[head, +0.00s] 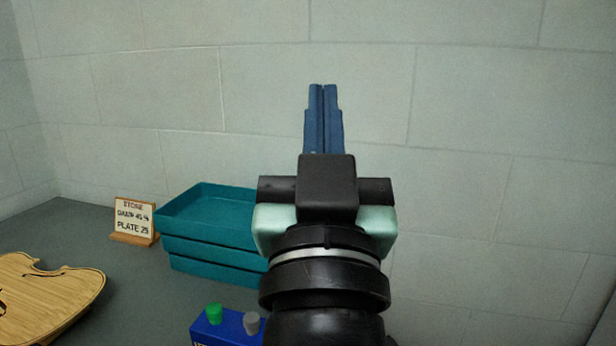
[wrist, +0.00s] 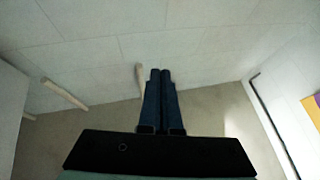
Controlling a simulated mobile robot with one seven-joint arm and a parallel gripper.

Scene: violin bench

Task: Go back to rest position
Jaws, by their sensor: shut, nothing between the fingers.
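My gripper (head: 320,88) shows in the middle of the head view, its two blue fingers pressed together and pointing up and away in front of the wall. Nothing is between the fingers. It is held in the air, apart from everything on the bench. In the wrist view the shut fingers (wrist: 161,72) point toward the pale block wall and floor. My arm hides part of the bench behind it.
Stacked teal trays (head: 213,213) stand on the grey bench (head: 130,290), left of my arm. A small sign (head: 134,217) stands beside them. A wooden violin plate (head: 50,295) lies at the left. A blue box (head: 228,330) with green and grey knobs sits in front.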

